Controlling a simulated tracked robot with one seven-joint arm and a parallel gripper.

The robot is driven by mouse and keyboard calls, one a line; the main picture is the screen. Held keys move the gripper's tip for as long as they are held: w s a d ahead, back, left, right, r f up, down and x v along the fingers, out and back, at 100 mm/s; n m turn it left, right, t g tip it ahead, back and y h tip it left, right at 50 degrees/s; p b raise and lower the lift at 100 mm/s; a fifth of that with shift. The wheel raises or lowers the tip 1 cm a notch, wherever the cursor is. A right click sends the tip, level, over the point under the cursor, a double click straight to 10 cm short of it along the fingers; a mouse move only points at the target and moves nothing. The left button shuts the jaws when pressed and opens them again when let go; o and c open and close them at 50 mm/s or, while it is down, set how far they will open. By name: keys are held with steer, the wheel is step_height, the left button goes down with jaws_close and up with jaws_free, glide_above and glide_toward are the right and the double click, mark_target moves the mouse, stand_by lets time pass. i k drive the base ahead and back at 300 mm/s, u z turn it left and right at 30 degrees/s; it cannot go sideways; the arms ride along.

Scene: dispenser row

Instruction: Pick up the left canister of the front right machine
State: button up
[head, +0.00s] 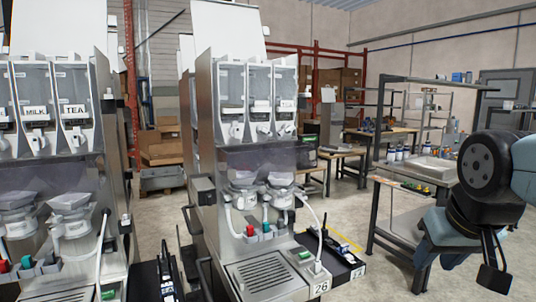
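The right machine (205,150) is a tall steel dispenser in the middle of the head view. Three clear-fronted canisters stand side by side at its top. Its left canister (231,88) has a white label and a white spout low on its front, and sits upright in the row. The middle canister (260,88) and right canister (284,88) are close beside it. My gripper (490,262) hangs at the far right, well away from the machine and touching no canister. Its fingers are dark and seen at an angle, so their opening is unclear.
Another machine (115,190) stands at the left, with canisters labelled MILK (36,100) and TEA (75,100). Mixing bowls and hoses sit below the canisters. A workbench (420,172) with bottles and a tray is behind my arm.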

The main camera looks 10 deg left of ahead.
mark_target(229, 95)
steer(key=u, duration=0.95)
steer(key=i, duration=0.15)
steer(key=z, duration=3.15)
steer(key=k, duration=1.65)
steer(key=u, duration=1.8)
